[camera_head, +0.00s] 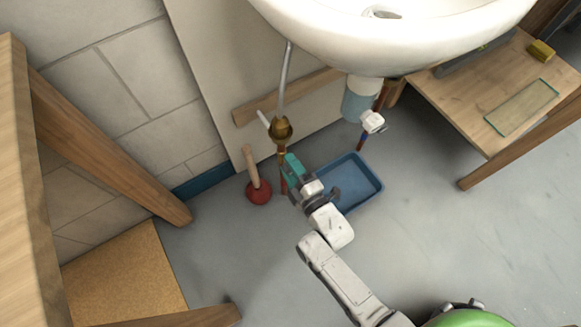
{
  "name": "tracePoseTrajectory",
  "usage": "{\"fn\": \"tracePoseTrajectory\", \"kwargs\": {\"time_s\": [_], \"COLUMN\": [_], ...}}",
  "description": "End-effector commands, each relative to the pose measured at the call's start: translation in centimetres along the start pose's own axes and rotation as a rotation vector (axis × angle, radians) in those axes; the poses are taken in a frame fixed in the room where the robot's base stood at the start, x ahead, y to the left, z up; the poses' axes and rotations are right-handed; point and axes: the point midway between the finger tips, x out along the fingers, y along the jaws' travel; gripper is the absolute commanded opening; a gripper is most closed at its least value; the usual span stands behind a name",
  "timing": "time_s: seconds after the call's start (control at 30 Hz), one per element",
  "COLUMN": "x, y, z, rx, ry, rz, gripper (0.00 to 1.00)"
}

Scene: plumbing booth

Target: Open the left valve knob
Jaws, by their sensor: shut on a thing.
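The left valve (281,130) is a brass fitting on an upright copper pipe under the sink, with a grey hose rising from its top. A pale lever-like piece juts from it to the upper left. My gripper (289,163), teal and grey at its end, reaches up from below to the pipe just under the brass fitting. It is shut at the left valve; the fingertips and the knob between them are too small and covered to make out. The knob's turn angle cannot be told.
A white sink (400,35) overhangs the valves. A right valve (373,122) with a pale body stands by a bottle trap (357,103). A blue tray (366,172) lies behind my wrist. A red plunger (258,192) stands close left. A wooden bench (480,100) is at right.

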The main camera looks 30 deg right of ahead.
Motion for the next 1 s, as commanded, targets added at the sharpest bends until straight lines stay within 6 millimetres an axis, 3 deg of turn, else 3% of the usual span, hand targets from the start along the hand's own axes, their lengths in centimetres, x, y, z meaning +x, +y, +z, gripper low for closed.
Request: {"fn": "tracePoseTrajectory", "kwargs": {"time_s": [0.5, 1.0], "x": [0.01, -0.01], "y": [-0.34, -0.31], "z": [-0.24, -0.37], "rx": [-0.390, -0.496], "ry": [0.006, 0.009], "rz": [0.001, -0.001], "gripper": [0.15, 0.15]}}
